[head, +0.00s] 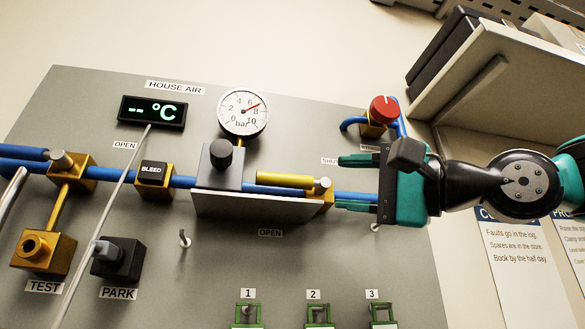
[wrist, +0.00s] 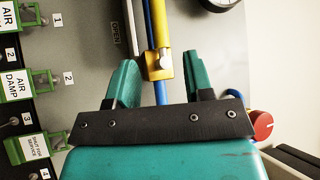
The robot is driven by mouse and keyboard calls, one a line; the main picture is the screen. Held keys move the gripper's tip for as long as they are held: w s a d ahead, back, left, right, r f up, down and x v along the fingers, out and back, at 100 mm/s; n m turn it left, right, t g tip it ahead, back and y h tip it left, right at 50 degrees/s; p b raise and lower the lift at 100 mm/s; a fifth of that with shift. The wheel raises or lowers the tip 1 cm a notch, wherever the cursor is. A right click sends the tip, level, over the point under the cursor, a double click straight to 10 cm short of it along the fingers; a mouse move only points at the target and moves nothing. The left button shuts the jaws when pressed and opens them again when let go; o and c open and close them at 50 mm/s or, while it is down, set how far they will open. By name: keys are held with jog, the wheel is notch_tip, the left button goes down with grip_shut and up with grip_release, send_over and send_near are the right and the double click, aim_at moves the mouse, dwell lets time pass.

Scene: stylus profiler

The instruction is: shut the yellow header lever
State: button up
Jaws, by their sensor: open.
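The yellow header lever (head: 284,179) lies along the blue header pipe (head: 355,195) on the grey panel, pointing left from its pivot on a brass valve body (head: 322,200). In the wrist view the lever (wrist: 160,22) runs up from the valve body (wrist: 158,70). My gripper (head: 341,183) is open and empty, just right of the valve, with one finger above and one below the pipe line. In the wrist view the valve body appears between the fingers of my gripper (wrist: 161,68); I see no contact. An OPEN label (head: 270,232) is below the lever; a SHUT label is partly hidden above.
A grey block with a black knob (head: 220,155) and a pale ledge (head: 255,207) stand left of the valve, close to the lever. A red knob (head: 383,109) is above my gripper. Green clips (head: 317,314) are below. A shelf (head: 500,75) juts out at right.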

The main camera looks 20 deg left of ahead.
aim_at(301, 179)
jog(key=p+x, duration=0.3)
jog(key=x, duration=0.5)
jog(key=shift+a+r+p, duration=0.2)
jog(key=shift+a+p, duration=0.05)
jog(key=shift+p, duration=0.15)
jog(key=shift+w+a, duration=0.15)
jog(key=shift+a, duration=0.45)
grip_shut()
